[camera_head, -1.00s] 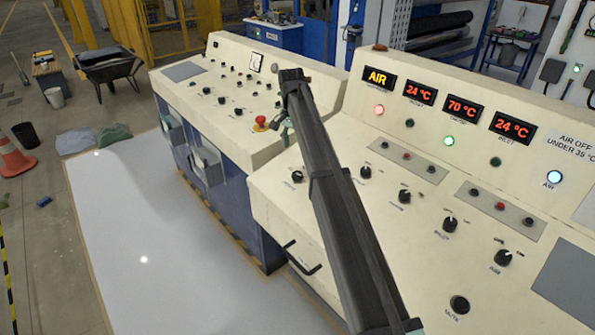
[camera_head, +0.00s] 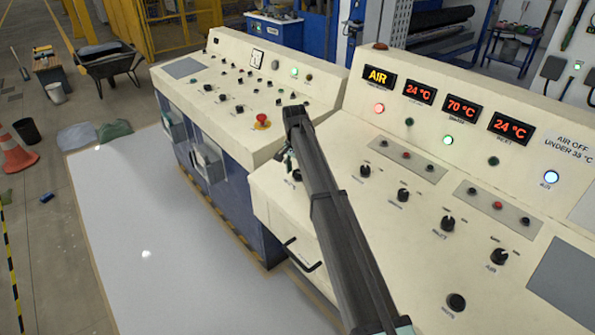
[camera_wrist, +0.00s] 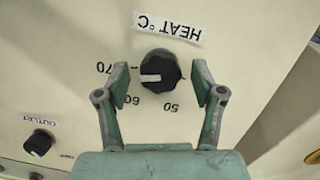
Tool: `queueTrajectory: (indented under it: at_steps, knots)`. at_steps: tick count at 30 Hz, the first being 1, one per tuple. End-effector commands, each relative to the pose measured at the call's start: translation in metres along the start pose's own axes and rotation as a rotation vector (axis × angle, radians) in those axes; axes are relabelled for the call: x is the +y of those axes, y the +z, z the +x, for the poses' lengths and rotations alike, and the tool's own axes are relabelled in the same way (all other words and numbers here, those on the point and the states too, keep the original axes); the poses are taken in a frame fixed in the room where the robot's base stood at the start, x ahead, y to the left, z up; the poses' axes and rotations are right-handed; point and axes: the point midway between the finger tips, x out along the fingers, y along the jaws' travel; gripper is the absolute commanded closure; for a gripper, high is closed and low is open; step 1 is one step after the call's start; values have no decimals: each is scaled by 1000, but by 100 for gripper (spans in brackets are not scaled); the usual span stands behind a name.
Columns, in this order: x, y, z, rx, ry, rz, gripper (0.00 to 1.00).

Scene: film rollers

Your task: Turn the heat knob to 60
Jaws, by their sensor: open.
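The heat knob (camera_wrist: 166,70) is black and round with a white pointer mark. Its label "HEAT °C" and the numbers 70, 60 and 50 appear upside down in the wrist view. The white mark points left in the picture, between the 70 and the 60. My gripper (camera_wrist: 161,76) is open, with one green-grey finger on each side of the knob. Gaps show between the fingers and the knob. In the head view my gripper (camera_head: 289,160) is at the near-left part of the right console, over a small dark knob (camera_head: 297,175), partly hidden.
An outlet knob (camera_wrist: 39,142) sits to the left in the wrist view. The cream console (camera_head: 370,215) carries more knobs, buttons and red displays, one reading 70 °C (camera_head: 461,108). A drawer handle (camera_head: 303,256) sticks out of its front. A red emergency button (camera_head: 262,119) is on the left console.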

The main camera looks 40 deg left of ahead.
Motion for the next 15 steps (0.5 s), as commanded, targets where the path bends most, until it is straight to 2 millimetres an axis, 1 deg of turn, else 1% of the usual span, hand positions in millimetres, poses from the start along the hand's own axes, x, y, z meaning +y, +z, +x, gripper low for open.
queueTrajectory:
  at_steps: [2, 3, 5, 6, 7, 15]
  knots:
    - [0, 0, 0, 0, 0, 0, 32]
    - [0, 0, 0, 0, 0, 0, 46]
    - [0, 0, 0, 0, 0, 0, 68]
    - [0, 0, 0, 0, 0, 0, 82]
    - [0, 0, 0, 0, 0, 0, 92]
    - [0, 0, 0, -1, 3, -7, 92]
